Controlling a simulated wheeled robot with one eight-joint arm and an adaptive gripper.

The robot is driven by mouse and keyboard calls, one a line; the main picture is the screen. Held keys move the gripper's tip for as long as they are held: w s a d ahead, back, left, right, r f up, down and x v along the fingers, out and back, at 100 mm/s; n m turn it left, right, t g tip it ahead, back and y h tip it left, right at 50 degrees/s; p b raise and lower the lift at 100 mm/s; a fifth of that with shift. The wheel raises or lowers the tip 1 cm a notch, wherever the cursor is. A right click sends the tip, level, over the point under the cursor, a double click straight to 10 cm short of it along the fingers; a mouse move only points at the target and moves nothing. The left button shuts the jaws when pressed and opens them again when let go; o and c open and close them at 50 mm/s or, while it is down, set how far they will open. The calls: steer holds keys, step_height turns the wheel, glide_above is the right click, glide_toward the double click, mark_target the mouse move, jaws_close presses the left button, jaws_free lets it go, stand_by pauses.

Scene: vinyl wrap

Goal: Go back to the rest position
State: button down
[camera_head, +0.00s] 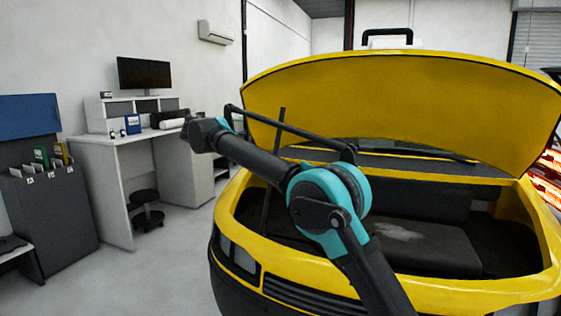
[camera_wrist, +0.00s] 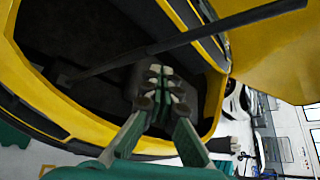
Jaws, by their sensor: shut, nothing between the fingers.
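My gripper (camera_wrist: 158,88) shows in the wrist view with its fingers drawn together and nothing between them. It appears in front of the dark open compartment (camera_wrist: 90,42) of a yellow car. In the head view my arm rises from the bottom right to a teal joint, then reaches left in front of the car (camera_head: 300,268). I cannot make out the fingers in that view.
The raised yellow lid (camera_head: 400,95) stands over the open compartment, which holds a dark box-like part (camera_head: 430,248). A dark bar (camera_wrist: 190,38) crosses the wrist view. A white desk (camera_head: 120,150) with a monitor (camera_head: 144,73) stands left, with clear floor (camera_head: 150,270) before it.

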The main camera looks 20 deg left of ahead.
steer(key=shift+d, duration=0.1)
steer(key=w+d+f+m+g, duration=0.2)
steer(key=d+f+m, duration=0.2)
steer(key=d, duration=0.6)
steer(key=w+d+f+m+g, duration=0.1)
steer(key=w+d+f+m, duration=0.3)
steer(key=d, duration=0.5)
steer(key=s+d+f+m+g, duration=0.1)
steer(key=s+d+f+m, duration=0.15)
steer(key=d, duration=0.45)
steer(key=s+d+f+m+g+y, duration=0.1)
steer(key=s+d+f+m, duration=0.1)
steer(key=d+f+m, duration=0.35)
steer(key=s+d+f+m+g, duration=0.1)
steer(key=s+d+m, duration=0.1)
steer(key=d, duration=0.6)
steer(key=s+d+f+m+g+y, duration=0.2)
steer(key=s+d+f+m, duration=0.85)
steer(key=s+d, duration=0.3)
steer(key=s+d+f+m+y, duration=0.1)
steer(key=s+d+f+m, duration=0.2)
steer(key=s+f+m, duration=0.2)
steer(key=s+d+f+m+y, duration=0.1)
steer(key=s+d+f+m, duration=0.2)
steer(key=s, duration=0.9)
step_height(320, 180, down, 4)
steer(key=m, duration=0.3)
steer(key=shift+s, duration=0.2)
steer(key=shift+a+r, duration=0.1)
